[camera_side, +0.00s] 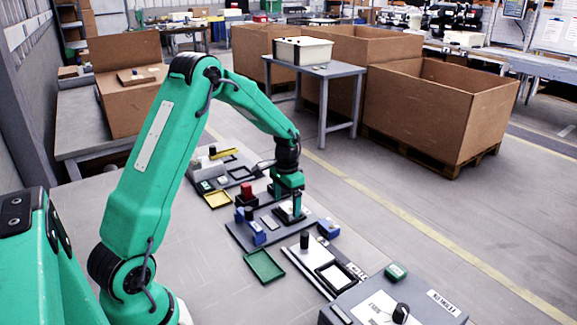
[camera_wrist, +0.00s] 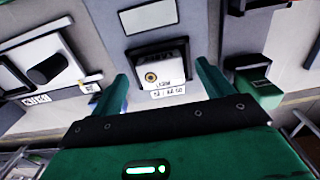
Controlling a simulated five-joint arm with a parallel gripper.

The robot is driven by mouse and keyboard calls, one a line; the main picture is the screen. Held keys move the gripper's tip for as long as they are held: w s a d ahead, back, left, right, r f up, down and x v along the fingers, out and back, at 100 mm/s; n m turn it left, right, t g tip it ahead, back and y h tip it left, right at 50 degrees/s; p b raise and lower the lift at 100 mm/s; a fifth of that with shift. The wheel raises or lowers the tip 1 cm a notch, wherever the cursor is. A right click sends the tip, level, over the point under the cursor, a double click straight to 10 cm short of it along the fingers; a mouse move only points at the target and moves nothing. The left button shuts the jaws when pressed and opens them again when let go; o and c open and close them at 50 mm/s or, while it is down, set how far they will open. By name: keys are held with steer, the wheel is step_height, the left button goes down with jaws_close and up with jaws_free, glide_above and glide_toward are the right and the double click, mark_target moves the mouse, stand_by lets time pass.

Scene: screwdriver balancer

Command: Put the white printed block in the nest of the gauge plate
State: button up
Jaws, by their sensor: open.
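The white printed block (camera_wrist: 165,68) shows in the wrist view with a dark ring mark and print on its face. It lies between my gripper's spread fingers, with a dark frame (camera_wrist: 157,46) along its far edge. I take this frame for the nest, but cannot tell how deep the block sits. My gripper (camera_wrist: 163,85) is open, one finger on each side of the block, and contact is not visible. In the side view my gripper (camera_side: 289,212) points down low over the grey gauge plate (camera_side: 243,236), and its fingers partly hide the block and nest.
Blue blocks (camera_side: 328,228) and a red part (camera_side: 247,191) stand close around my gripper. A green tray (camera_side: 264,265) and a yellow tray (camera_side: 217,199) lie on the table. A neighbouring plate carries a black-framed white square (camera_side: 333,276). The table's left front is clear.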

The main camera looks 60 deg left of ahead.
steer(key=shift+r, duration=3.35)
steer(key=shift+r, duration=0.1)
step_height(320, 180, up, 5)
steer(key=shift+f, duration=0.1)
steer(key=s+d+r+t, duration=0.3)
steer(key=s+d+r, duration=0.7)
steer(key=d, duration=0.2)
steer(key=s+d+f+t, duration=0.1)
steer(key=s+d, duration=0.5)
steer(key=s, duration=0.6)
steer(key=shift+s+t, duration=0.2)
steer(key=shift+t, duration=0.6)
